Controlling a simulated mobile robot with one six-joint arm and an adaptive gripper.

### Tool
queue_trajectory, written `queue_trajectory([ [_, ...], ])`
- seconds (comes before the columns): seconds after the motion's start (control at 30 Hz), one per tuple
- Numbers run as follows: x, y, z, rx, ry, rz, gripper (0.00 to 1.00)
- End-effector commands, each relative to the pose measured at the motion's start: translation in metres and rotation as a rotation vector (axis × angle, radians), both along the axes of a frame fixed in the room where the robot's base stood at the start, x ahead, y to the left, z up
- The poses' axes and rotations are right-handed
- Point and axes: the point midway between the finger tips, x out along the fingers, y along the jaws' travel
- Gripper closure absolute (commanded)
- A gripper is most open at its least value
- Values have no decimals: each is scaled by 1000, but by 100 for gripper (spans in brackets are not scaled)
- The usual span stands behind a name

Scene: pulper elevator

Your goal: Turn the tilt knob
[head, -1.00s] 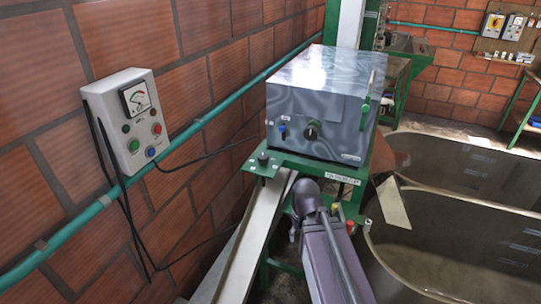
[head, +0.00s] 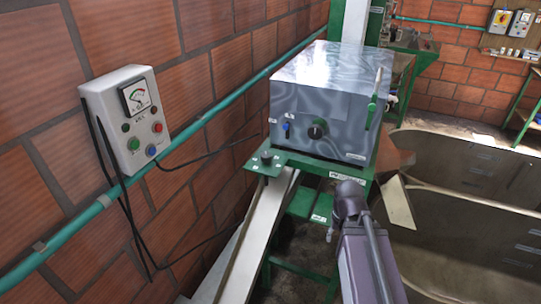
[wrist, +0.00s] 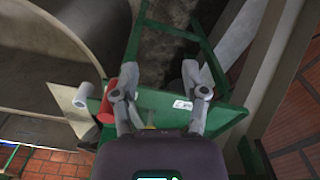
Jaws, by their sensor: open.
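Two dark knobs show in the head view, and I cannot read which one is labelled tilt. One is a round black knob (head: 317,129) on the front of the metal box (head: 325,85). The other is a small dark knob (head: 266,157) on a green plate at the box's lower left. My arm stands in front of the green frame, right of and below both knobs. In the wrist view my gripper (wrist: 162,92) is open and empty, its fingers spread over a green frame (wrist: 226,112). Neither knob is clearly seen in the wrist view.
A small blue switch (head: 286,130) sits left of the box knob. A white chute (head: 258,230) slopes down below. A control box (head: 128,115) hangs on the brick wall. Large tanks (head: 455,235) stand at right.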

Motion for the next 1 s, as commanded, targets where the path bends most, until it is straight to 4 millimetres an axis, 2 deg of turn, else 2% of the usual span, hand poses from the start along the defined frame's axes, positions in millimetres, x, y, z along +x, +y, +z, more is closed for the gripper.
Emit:
queue_trajectory([
  [0.07,0,0,0,0,0,0,43],
  [0.1,0,0,0,0,0,0,31],
  [0.2,1,1,2,1,-2,3,7],
  [0.37,11,6,12,7,-13,27,7],
  [0.5,28,16,30,19,-35,74,7],
  [1.0,125,97,128,83,-186,363,7],
])
